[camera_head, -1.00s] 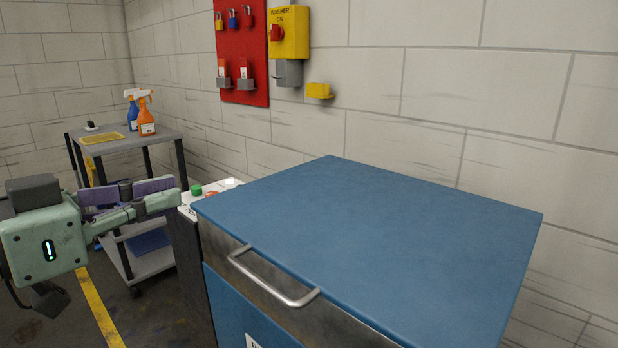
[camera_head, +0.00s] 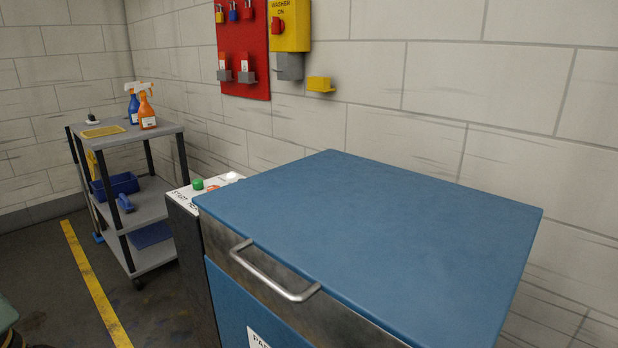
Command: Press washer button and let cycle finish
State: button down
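The washer (camera_head: 370,240) stands at the centre and right with its blue lid down and a metal handle (camera_head: 272,272) at its front edge. A control box (camera_head: 184,194) stands at the washer's left side. On its top are a green button (camera_head: 198,184), an orange-red part (camera_head: 213,188) partly hidden by the lid, and a white dome (camera_head: 232,176). Whether the button is pressed in or lit, I cannot tell. My gripper is out of view; only a small green piece of my arm shows at the lower left edge.
A grey cart (camera_head: 128,145) with spray bottles (camera_head: 146,108) and a blue bin (camera_head: 117,186) stands at the left. A yellow floor line (camera_head: 92,278) crosses open floor. A red lock board (camera_head: 241,50) and a yellow washer switch box (camera_head: 290,26) hang on the wall.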

aim_at(198, 183)
jog(key=u, duration=0.6)
jog(key=k+l+u, duration=0.15)
jog(key=k+l, duration=0.05)
jog(key=l, duration=0.1)
